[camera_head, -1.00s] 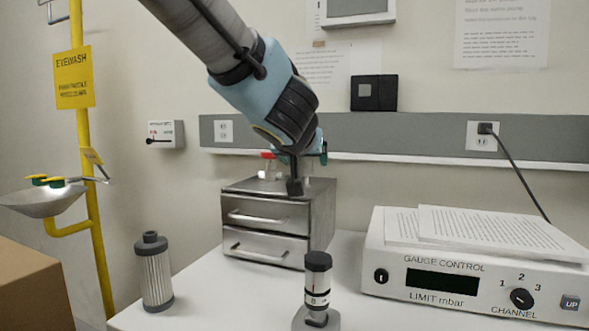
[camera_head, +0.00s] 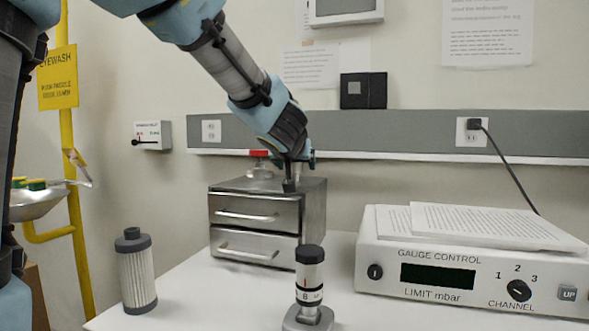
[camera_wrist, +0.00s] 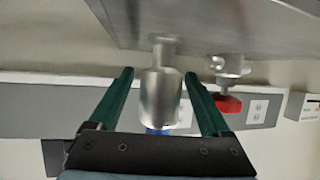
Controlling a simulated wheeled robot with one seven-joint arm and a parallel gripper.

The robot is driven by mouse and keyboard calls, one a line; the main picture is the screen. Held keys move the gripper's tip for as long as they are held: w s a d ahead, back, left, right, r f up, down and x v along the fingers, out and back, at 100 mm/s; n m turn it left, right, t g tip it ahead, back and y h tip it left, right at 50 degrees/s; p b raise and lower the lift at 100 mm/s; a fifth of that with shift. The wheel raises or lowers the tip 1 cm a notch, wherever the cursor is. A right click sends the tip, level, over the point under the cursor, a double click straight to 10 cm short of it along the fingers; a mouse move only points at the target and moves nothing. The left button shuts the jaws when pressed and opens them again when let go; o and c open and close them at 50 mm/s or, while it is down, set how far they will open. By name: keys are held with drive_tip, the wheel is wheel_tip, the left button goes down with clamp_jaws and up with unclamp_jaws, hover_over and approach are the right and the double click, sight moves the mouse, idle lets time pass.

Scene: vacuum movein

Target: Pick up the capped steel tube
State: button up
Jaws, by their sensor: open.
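The steel tube (camera_wrist: 160,95) shows in the wrist view, which is upside down. It has a narrow neck at the cabinet-top end and a wider body, with a blue part, apparently its cap, partly hidden by my gripper's palm. My gripper (camera_wrist: 161,74) is open, with one green finger on each side of the tube and a visible gap on both sides. In the head view my gripper (camera_head: 291,178) is low over the steel drawer cabinet (camera_head: 254,211) and hides most of the tube.
A valve with a red knob (camera_wrist: 229,103) stands close beside the tube on the cabinet. A black-capped gauge (camera_head: 309,276) stands in front. A pleated filter (camera_head: 136,272) is at left, a gauge controller (camera_head: 450,265) with papers at right. The wall rail (camera_head: 400,135) runs behind.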

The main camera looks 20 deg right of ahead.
clamp_jaws()
idle(0.8)
